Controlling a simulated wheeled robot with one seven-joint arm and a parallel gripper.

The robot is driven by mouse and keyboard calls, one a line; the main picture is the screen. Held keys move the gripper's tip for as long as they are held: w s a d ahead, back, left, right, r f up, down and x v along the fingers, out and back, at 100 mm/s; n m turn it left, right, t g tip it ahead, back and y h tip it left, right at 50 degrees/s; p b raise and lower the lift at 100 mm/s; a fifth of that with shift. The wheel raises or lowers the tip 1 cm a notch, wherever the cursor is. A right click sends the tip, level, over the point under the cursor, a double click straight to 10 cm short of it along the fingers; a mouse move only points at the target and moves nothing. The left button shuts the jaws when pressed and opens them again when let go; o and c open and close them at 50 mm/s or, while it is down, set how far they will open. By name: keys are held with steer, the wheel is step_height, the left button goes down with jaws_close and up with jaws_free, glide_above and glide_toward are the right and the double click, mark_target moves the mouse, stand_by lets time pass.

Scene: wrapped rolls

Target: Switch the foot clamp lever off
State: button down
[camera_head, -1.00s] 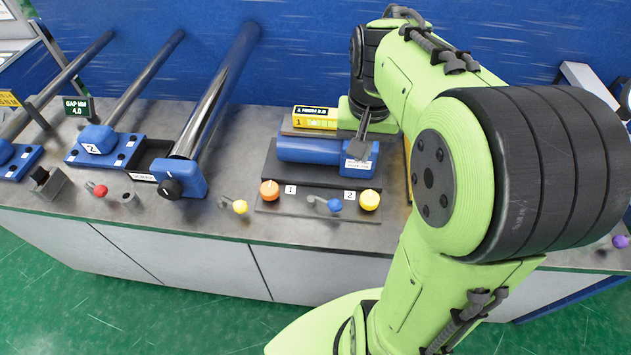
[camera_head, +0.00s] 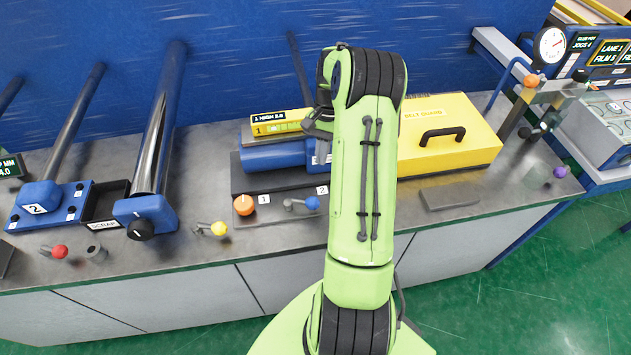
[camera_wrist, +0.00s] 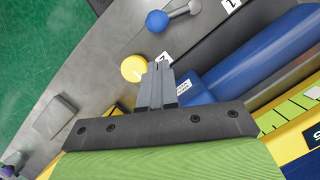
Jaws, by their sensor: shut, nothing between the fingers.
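No lever carries a readable "foot clamp" label. A blue-ball lever (camera_head: 312,203) lies beside plate 2, its ball to the right; it also shows in the wrist view (camera_wrist: 158,20). A yellow-ball lever (camera_head: 219,228) is to its left, a red-ball lever (camera_head: 58,251) farther left, and a purple-ball lever (camera_head: 559,172) at the bench's right end. My gripper (camera_wrist: 155,78) is shut and empty, over the blue clamp block by the round yellow knob (camera_wrist: 134,68). In the head view my arm hides that knob and most of the gripper.
An orange knob (camera_head: 243,205) is by plate 1. A blue roller (camera_head: 275,156) lies behind it, with a yellow-labelled box (camera_head: 278,123) beyond. The yellow belt guard (camera_head: 450,130) with a black handle stands right of my arm. The bench front strip is mostly clear.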

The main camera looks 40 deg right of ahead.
mark_target(317, 199)
steer(key=x, duration=1)
steer(key=shift+s+a, duration=0.1)
steer(key=shift+s+a+m+t, duration=0.3)
steer(key=shift+s+m, duration=0.2)
steer(key=shift+m, duration=0.4)
steer(key=shift+s+a+m+t, duration=0.2)
steer(key=shift+s+a+m, duration=0.3)
steer(key=shift+m, duration=0.4)
steer(key=a+m, duration=0.1)
steer(key=s+a+m+t, duration=0.1)
steer(key=m, duration=0.1)
steer(key=shift+s+m, duration=0.3)
steer(key=shift+s, duration=0.05)
steer(key=a+m, duration=0.2)
steer(key=shift+s+m+t, duration=0.3)
steer(key=shift+t, duration=0.1)
steer(key=a+m, duration=0.2)
steer(key=m, duration=0.1)
steer(key=shift+a+t+h+b, duration=0.2)
steer(key=shift+t+h+b, duration=0.1)
steer(key=shift+t+b, duration=0.1)
steer(key=shift+a, duration=0.6)
